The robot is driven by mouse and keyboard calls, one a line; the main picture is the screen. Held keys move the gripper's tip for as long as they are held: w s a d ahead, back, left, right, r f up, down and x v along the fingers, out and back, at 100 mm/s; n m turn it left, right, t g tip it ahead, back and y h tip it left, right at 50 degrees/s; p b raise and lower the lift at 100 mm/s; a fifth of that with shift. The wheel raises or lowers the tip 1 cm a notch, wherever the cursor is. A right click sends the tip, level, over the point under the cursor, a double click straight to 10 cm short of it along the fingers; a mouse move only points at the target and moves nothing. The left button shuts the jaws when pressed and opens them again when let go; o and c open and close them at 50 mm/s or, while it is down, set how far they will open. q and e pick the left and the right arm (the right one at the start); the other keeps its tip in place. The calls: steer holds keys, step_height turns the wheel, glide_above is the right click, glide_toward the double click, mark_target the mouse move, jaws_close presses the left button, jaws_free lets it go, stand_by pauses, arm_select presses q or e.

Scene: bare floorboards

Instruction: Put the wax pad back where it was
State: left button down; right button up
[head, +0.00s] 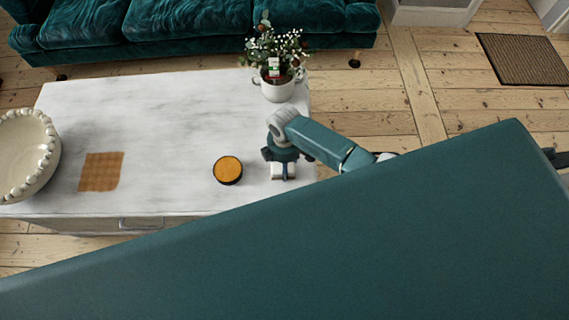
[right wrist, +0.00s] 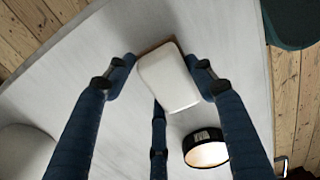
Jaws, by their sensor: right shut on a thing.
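The wax pad (head: 279,175) is a small white block near the front right of the marble-topped table. It also shows in the right wrist view (right wrist: 170,80), with a brownish edge along its far side. My right gripper (head: 283,164) is over the pad, its dark fingers shut around it. I cannot tell whether the pad touches the tabletop. A round black tin with an amber top (head: 227,170) stands just left of the pad, apart from it. My left gripper is out of view.
A brown textured square (head: 101,171) lies flat on the marble-topped table (head: 165,110), beside a cream beaded bowl (head: 50,160). A potted flowering plant (head: 278,88) stands at the back right. The tabletop's middle is clear. A green sofa (head: 190,22) is behind.

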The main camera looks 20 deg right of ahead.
steer(key=o, duration=1.1)
steer(key=shift+f, duration=0.15)
steer(key=shift+r, duration=0.6)
step_height(320, 180, up, 11)
steer(key=p, duration=0.2)
